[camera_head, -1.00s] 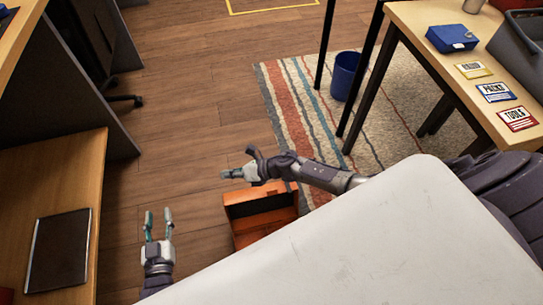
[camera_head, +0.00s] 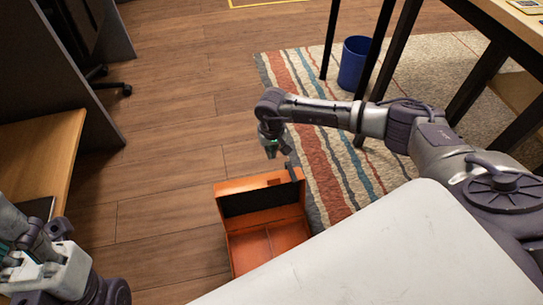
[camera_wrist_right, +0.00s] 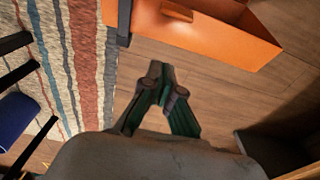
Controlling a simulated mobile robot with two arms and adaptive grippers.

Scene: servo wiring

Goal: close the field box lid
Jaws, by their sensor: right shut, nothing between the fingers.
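The orange field box (camera_head: 268,246) stands on the wooden floor below me, its inside showing. Its lid (camera_head: 265,184) is open, raised along the far side, with a dark inner face. My right gripper (camera_head: 271,152) points down just beyond the lid, apart from it in the picture. In the right wrist view its fingers (camera_wrist_right: 160,72) are shut and empty, and orange box parts (camera_wrist_right: 205,32) show at the top. My left gripper (camera_head: 14,262) is at the lower left edge, away from the box; its fingers are partly cut off.
A striped rug (camera_head: 335,165) lies right of the box. A blue bin (camera_head: 354,62) and dark table legs (camera_head: 385,45) stand on it. A wooden desk (camera_head: 40,150) is at the left. The floor (camera_head: 170,150) between desk and box is clear.

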